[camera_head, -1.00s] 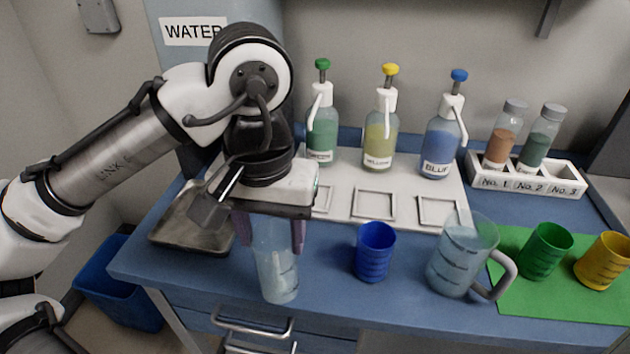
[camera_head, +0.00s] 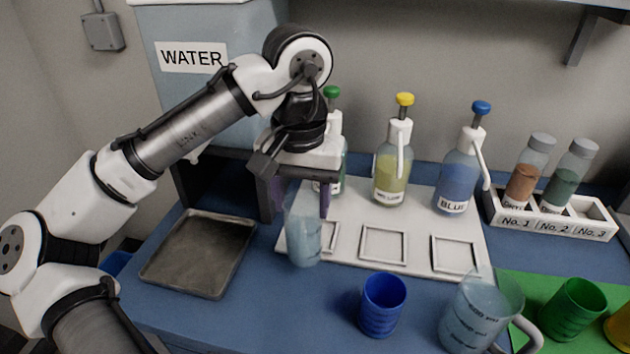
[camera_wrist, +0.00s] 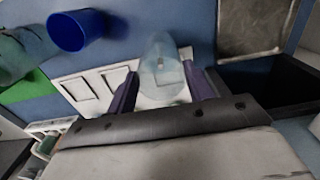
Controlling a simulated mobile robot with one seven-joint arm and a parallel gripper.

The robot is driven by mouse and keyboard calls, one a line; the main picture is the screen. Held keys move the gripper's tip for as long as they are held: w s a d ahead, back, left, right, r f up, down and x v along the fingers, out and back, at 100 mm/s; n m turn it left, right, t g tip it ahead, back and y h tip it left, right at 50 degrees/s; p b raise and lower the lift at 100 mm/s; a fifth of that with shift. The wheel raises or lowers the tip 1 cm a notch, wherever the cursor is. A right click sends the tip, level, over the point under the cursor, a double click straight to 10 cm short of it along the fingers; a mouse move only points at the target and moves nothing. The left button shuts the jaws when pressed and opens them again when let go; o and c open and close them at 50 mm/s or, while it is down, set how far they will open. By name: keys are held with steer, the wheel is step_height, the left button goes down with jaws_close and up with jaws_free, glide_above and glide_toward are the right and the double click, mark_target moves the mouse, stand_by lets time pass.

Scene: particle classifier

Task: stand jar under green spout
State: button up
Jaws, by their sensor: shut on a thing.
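My gripper (camera_head: 301,196) is shut on a clear, pale blue jar (camera_head: 303,236), held upright by its upper part. The jar is at the left end of the white board, in front of the green-topped dispenser (camera_head: 332,94), which my wrist partly hides. Its spout cannot be seen. The left square frame (camera_head: 327,236) on the board shows partly, just right of the jar. I cannot tell whether the jar's base touches the board. In the wrist view the jar (camera_wrist: 161,72) sits between the two purple fingers (camera_wrist: 163,92).
Yellow (camera_head: 391,170) and blue (camera_head: 459,178) dispensers stand on the white board (camera_head: 408,205). In front are a blue cup (camera_head: 382,306) and a clear jug (camera_head: 473,315). A metal tray (camera_head: 197,255) lies left. A rack (camera_head: 520,222) with vials stands right, beyond a green cup (camera_head: 573,309).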

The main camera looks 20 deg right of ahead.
steer(key=w+d, duration=0.1)
steer(key=w, duration=0.1)
steer(key=w+d+p, duration=0.1)
steer(key=w+d, duration=0.1)
steer(key=w, duration=0.1)
steer(key=w+d, duration=0.2)
steer(key=shift+w, duration=0.25)
steer(key=shift+s+f, duration=0.1)
steer(key=shift+f, duration=2.1)
steer(key=o, duration=1.4)
steer(key=shift+s+f, duration=0.15)
steer(key=shift+f, duration=0.1)
step_height(320, 180, up, 13)
steer(key=shift+r+p, duration=0.2)
steer(key=shift+p, duration=0.25)
